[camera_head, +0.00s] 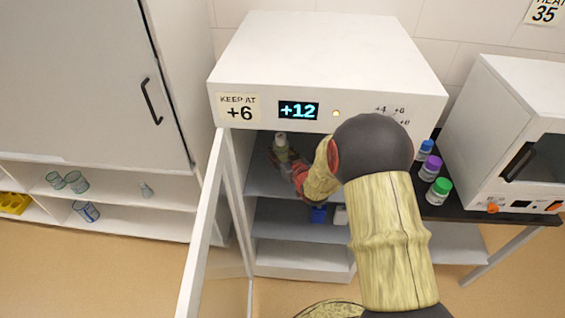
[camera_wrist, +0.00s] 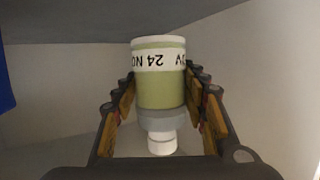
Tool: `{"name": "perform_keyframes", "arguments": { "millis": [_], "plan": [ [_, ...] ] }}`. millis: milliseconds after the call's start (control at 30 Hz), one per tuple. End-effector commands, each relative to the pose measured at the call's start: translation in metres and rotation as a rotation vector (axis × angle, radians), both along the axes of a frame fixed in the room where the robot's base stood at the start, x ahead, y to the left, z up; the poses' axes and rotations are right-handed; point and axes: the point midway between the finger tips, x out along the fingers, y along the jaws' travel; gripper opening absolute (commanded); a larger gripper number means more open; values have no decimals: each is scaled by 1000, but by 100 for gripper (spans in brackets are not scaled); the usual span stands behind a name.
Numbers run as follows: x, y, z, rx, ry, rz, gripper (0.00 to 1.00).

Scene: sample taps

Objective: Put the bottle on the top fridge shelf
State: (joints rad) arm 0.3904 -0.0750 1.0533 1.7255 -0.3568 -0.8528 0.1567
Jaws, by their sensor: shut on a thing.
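The bottle (camera_head: 281,145) has a pale cap and a greenish body. It shows larger in the wrist view (camera_wrist: 160,92), with a white label band and printed dark letters. My gripper (camera_head: 284,162) reaches inside the open fridge (camera_head: 330,58), and its fingers (camera_wrist: 163,105) are shut on the bottle from both sides. The bottle is in the upper compartment, above the top shelf (camera_head: 262,181). I cannot tell whether its base touches the shelf. My arm hides the right part of the compartment.
The fridge door (camera_head: 207,225) stands open on the left. A blue item (camera_head: 318,214) sits on a lower level. Bottles with blue, purple (camera_head: 431,166) and green caps stand on the dark table right of the fridge, beside a white appliance (camera_head: 510,130). The fridge display reads +12.

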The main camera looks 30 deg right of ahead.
Motion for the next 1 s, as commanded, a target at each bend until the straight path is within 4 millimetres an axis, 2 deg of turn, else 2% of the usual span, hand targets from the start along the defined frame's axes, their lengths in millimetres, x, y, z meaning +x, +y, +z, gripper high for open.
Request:
{"name": "perform_keyframes", "arguments": {
  "millis": [33, 333, 533, 967, 1000],
  "plan": [
    [4, -4, -8, 0, -1, -1, 10],
    [16, -13, -23, -1, -2, 0, 10],
    [16, -13, -51, -1, -3, 0, 10],
    [16, -13, -57, -1, -3, 0, 10],
    [15, -12, -57, -1, -1, 0, 45]
  ]
}}
